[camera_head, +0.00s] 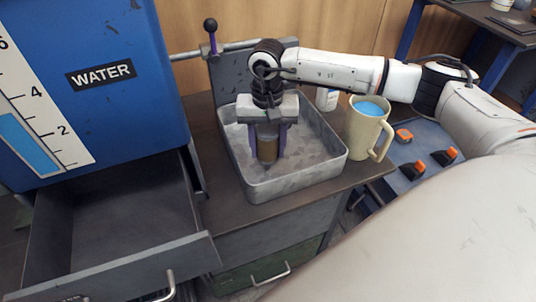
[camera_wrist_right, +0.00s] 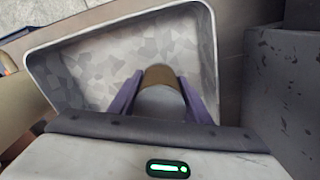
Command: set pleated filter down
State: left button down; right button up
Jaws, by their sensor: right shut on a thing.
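The pleated filter (camera_head: 267,149) is a short brownish cylinder. My right gripper (camera_head: 267,146) is shut on it from above, with a purple finger on each side. The filter is upright inside the grey metal tray (camera_head: 296,184); I cannot tell whether its bottom touches the tray floor. In the right wrist view the filter (camera_wrist_right: 160,76) shows between the two purple fingers (camera_wrist_right: 160,98), with the mottled tray floor around it. My left gripper is not in view.
A beige mug (camera_head: 361,131) with blue liquid stands right of the tray, near a small white bottle (camera_head: 327,99). A blue WATER tank (camera_head: 95,100) and an open, empty drawer (camera_head: 125,225) are at left.

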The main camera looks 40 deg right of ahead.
aim_at(267, 131)
jog(key=shift+f, duration=1.6)
jog(key=shift+f, duration=0.1)
jog(key=shift+f+b, duration=0.15)
jog(key=shift+b, duration=0.2)
jog(key=o, duration=1.1)
notch_tip(267, 131, up, 13)
jog(key=shift+f+p, duration=0.2)
jog(key=shift+p, duration=0.6)
